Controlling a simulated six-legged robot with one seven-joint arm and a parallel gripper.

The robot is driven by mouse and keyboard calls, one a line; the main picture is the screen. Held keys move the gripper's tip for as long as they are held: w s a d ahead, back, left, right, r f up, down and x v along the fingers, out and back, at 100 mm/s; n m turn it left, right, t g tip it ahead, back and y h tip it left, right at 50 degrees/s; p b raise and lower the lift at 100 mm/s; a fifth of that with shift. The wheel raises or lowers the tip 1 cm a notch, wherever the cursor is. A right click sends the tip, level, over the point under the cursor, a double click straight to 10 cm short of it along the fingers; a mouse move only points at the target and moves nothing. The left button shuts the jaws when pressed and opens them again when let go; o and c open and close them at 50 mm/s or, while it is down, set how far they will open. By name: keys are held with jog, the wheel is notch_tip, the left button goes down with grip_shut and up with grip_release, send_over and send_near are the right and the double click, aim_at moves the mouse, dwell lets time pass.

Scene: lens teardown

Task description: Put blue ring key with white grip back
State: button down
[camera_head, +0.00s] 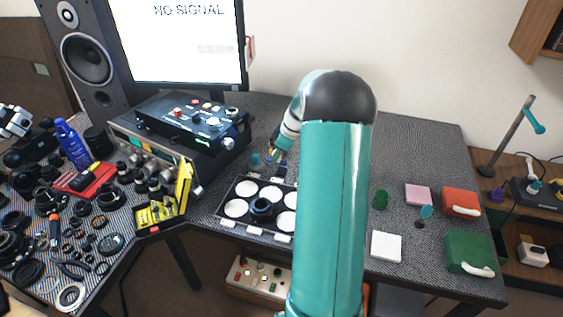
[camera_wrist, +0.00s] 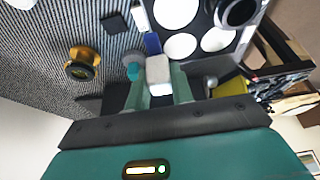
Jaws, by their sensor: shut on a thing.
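The ring key shows in the wrist view as a white grip (camera_wrist: 158,70) with a blue end (camera_wrist: 152,43) pointing away from my gripper. My gripper (camera_wrist: 160,88) is shut on the white grip, with one teal finger on each side. The blue end is just beside the tray with white round pads (camera_wrist: 192,63); I cannot tell whether it touches the table. In the head view my gripper (camera_head: 277,157) is small, behind the tray (camera_head: 226,211), and the key is hard to make out there. A yellow open case (camera_head: 183,190) stands left of the tray.
A small teal piece (camera_wrist: 133,71) lies close beside my gripper. A gold and black cylinder (camera_wrist: 82,63) stands farther left in the wrist view. A black control box (camera_head: 190,125) sits left of my gripper in the head view. Red (camera_head: 461,201) and green (camera_head: 470,250) boxes lie right.

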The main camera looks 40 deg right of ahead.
jog(key=w+d+f, duration=0.1)
jog(key=d+f, duration=0.1)
jog(key=w+d+f, duration=0.3)
jog(key=d+f, duration=0.1)
jog(key=f, duration=0.1)
jog(key=shift+w+d, duration=0.2)
jog(key=shift+w, duration=0.05)
jog(key=shift+w+d+f, duration=0.1)
jog(key=shift+f, duration=0.8)
jog(key=shift+w+d+f, duration=0.1)
jog(key=shift+f, duration=0.75)
jog(key=shift+s, duration=0.1)
jog(key=shift+f, duration=0.4)
jog(key=shift+f, duration=0.1)
jog(key=c, duration=1.2)
grip_release()
jog(key=shift+f, duration=0.1)
